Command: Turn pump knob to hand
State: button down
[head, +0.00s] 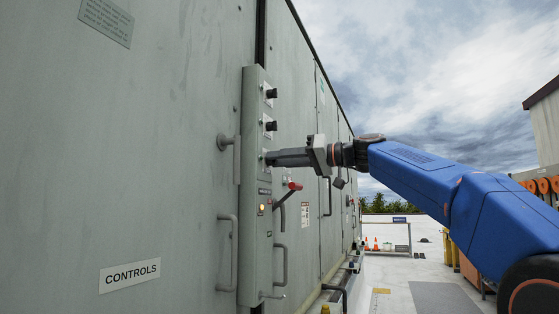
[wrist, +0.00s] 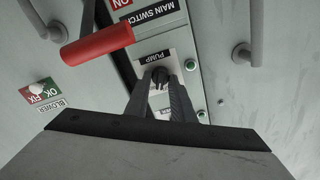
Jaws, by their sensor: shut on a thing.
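The pump knob (wrist: 159,76) is a small black knob on a white plate marked PUMP (wrist: 153,57) in the wrist view. My gripper (wrist: 161,84) has its two dark fingers on either side of the knob and is shut on it. The knob's pointer and position marks are hidden, so I cannot tell which way it is set. In the head view my gripper (head: 272,158) reaches the grey control panel (head: 252,108) from the right and hides the pump knob.
Two black knobs (head: 271,93) (head: 270,126) sit above my gripper. A red-handled lever (head: 294,186) sticks out just below it; the red handle (wrist: 97,45) is close in the wrist view. Grey door handles (head: 228,142) flank the panel. An amber lamp (head: 262,208) glows. Open roof lies at right.

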jog(key=shift+m, duration=1.6)
jog(key=c, duration=1.5)
grip_release()
jog(key=shift+c, duration=0.2)
jog(key=shift+d, duration=0.1)
jog(key=v, duration=1.7)
jog(key=shift+d, duration=0.15)
